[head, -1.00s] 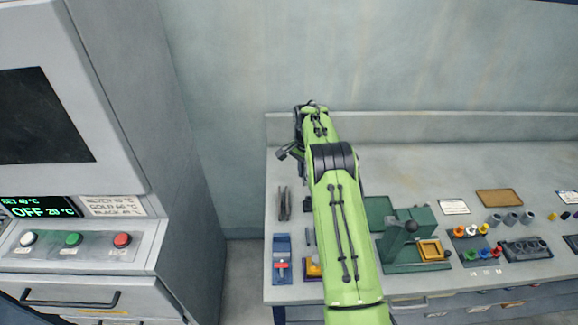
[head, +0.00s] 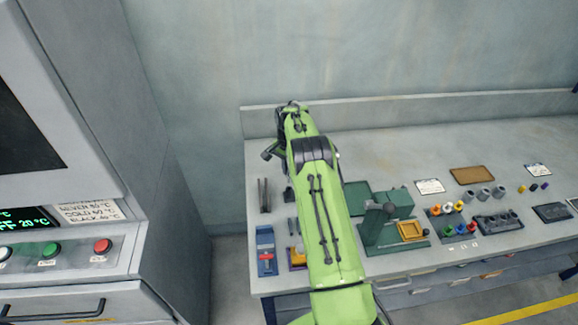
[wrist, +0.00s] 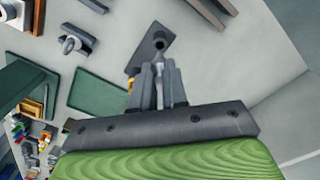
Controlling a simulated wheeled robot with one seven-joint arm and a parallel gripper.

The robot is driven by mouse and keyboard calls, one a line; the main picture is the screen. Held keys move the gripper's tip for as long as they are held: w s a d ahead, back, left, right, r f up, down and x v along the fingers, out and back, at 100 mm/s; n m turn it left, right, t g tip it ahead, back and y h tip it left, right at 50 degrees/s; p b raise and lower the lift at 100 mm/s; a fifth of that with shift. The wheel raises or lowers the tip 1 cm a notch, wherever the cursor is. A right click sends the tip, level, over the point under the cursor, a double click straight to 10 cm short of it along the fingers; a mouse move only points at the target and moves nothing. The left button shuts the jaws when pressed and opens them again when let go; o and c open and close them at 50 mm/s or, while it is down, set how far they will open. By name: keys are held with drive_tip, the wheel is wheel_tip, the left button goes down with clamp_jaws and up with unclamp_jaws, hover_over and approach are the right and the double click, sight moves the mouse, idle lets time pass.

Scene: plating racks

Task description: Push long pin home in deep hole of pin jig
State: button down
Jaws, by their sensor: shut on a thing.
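In the wrist view my gripper (wrist: 158,88) is shut on a thin pale pin (wrist: 158,72), whose shaft shows between the fingertips. Just beyond the fingertips is a dark grey block with a round dark hole (wrist: 160,44), which looks like the pin jig (wrist: 148,52). The pin's tip appears close to the hole, but I cannot tell whether it is in it or how deep.
A dark green tray (wrist: 98,92) lies left of the gripper in the wrist view. In the head view a green press (head: 388,232), a blue fixture (head: 266,252) and a rack of coloured pieces (head: 455,222) stand on the bench. The bench's back right is mostly clear.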

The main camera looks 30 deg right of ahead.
sight(289, 182)
drive_tip(key=shift+f+b, duration=0.4)
drive_tip(key=shift+f, duration=0.7)
drive_tip(key=shift+f+b, duration=0.1)
drive_tip(key=shift+b, duration=0.2)
idle(0.8)
drive_tip(key=shift+f, duration=0.35)
drive_tip(key=shift+f+b, duration=1.5)
drive_tip(key=shift+f, duration=0.25)
drive_tip(key=c, duration=1.1)
unclamp_jaws()
drive_tip(key=shift+r, duration=0.15)
wheel_tip(289, 182, up, 16)
drive_tip(key=shift+f+p, duration=0.15)
drive_tip(key=shift+p, duration=0.9)
drive_tip(key=shift+f, duration=0.1)
